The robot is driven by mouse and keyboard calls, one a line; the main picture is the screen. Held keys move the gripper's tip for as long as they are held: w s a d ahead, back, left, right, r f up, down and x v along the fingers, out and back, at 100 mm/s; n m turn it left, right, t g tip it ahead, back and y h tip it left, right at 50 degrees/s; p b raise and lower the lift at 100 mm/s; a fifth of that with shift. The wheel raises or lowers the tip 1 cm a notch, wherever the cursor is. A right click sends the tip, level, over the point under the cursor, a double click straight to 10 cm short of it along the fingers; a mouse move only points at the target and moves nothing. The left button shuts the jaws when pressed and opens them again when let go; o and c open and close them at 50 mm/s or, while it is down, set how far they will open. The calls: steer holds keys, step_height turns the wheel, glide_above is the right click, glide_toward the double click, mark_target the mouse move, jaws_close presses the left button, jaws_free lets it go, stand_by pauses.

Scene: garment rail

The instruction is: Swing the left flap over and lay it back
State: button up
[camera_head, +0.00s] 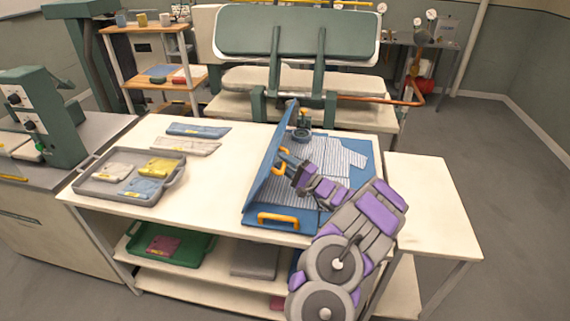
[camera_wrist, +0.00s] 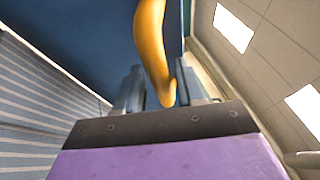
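A blue folding board lies on the white table, with a grey-striped garment (camera_head: 345,158) spread on it. Its left flap (camera_head: 270,165) stands raised at a steep tilt along the board's left side. The flap also fills the upper wrist view as a dark blue face (camera_wrist: 75,35). My gripper (camera_head: 287,163) is at the orange handle (camera_head: 281,156) on the flap's inner face. In the wrist view the handle (camera_wrist: 152,45) passes between my two fingers (camera_wrist: 160,92), which appear shut on it. My arm hides the right part of the board and garment.
Another orange handle (camera_head: 278,219) is at the board's front edge. A grey tray (camera_head: 92,190) with folded garments stands to the left, with more folded cloths (camera_head: 198,130) behind it. A green press (camera_head: 297,32) stands behind the table. The table between tray and flap is clear.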

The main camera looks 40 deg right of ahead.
jaws_close()
steer(key=shift+f, duration=0.1)
stand_by(0.4)
